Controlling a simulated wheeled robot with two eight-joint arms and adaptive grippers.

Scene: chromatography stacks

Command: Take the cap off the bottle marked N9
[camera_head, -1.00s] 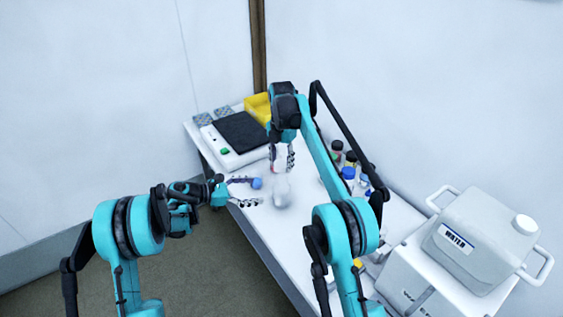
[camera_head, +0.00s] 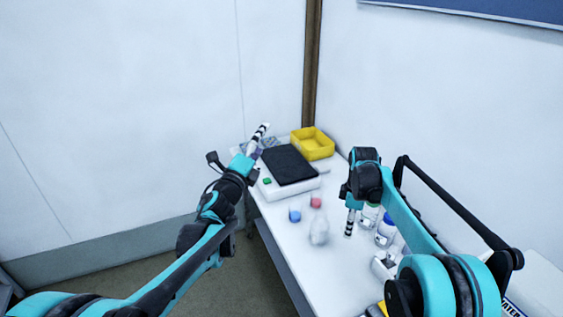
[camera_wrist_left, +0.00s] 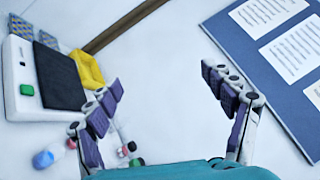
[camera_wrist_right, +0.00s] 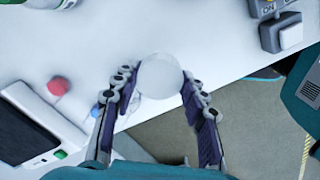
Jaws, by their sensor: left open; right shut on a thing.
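A pale, translucent bottle (camera_head: 319,232) stands upright on the table in the head view, with no coloured cap seen on it. My right gripper (camera_head: 349,224) points down just right of it. In the right wrist view its fingers (camera_wrist_right: 157,82) are on either side of a pale round thing (camera_wrist_right: 160,77); I cannot tell whether this is a bottle or a cap. A blue cap-like piece (camera_head: 295,215) and a red one (camera_head: 316,202) are beside the bottle. My left gripper (camera_head: 260,138) is raised near the scale, open and empty (camera_wrist_left: 165,92). No N9 mark is readable.
A white scale (camera_head: 286,186) with a black plate (camera_head: 290,165) and a yellow bin (camera_head: 314,144) are at the table's far end. Bottles, one blue-capped (camera_head: 386,232), stand right of my right gripper. The table front beyond the pale bottle looks clear.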

